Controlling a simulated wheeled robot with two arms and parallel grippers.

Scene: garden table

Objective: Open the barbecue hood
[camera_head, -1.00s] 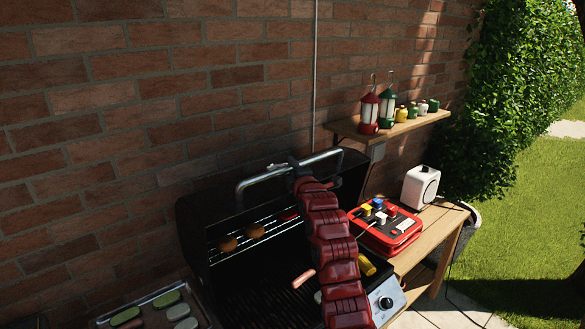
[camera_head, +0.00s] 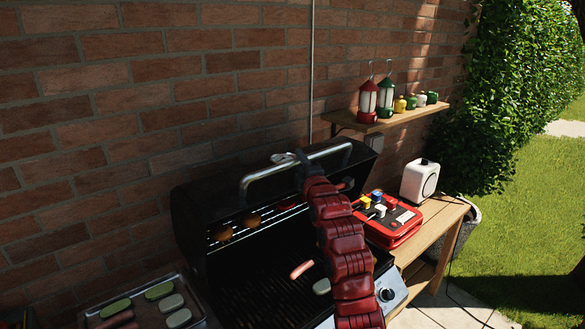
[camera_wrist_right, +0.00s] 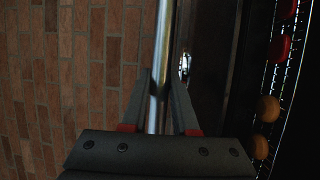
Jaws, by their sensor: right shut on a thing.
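The barbecue (camera_head: 255,290) stands against the brick wall with its dark hood (camera_head: 195,212) raised, so the cooking grate and a warming rack inside are visible. The metal hood handle (camera_head: 258,177) runs along the hood's upper front. My right gripper (camera_head: 298,165) is at the handle, and my red arm crosses in front of the barbecue's right part. In the right wrist view, the fingers (camera_wrist_right: 158,95) are shut around the handle bar (camera_wrist_right: 163,45). My arm hides part of the hood and grate. My left gripper is not in view.
Patties (camera_head: 222,233) sit on the rack, and a sausage (camera_head: 301,269) lies on the grate. A food tray (camera_head: 198,312) is at left. A red box (camera_head: 400,230) and white device (camera_head: 420,180) stand on the wooden side table (camera_head: 437,232). A shelf (camera_head: 345,120) holds lanterns.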

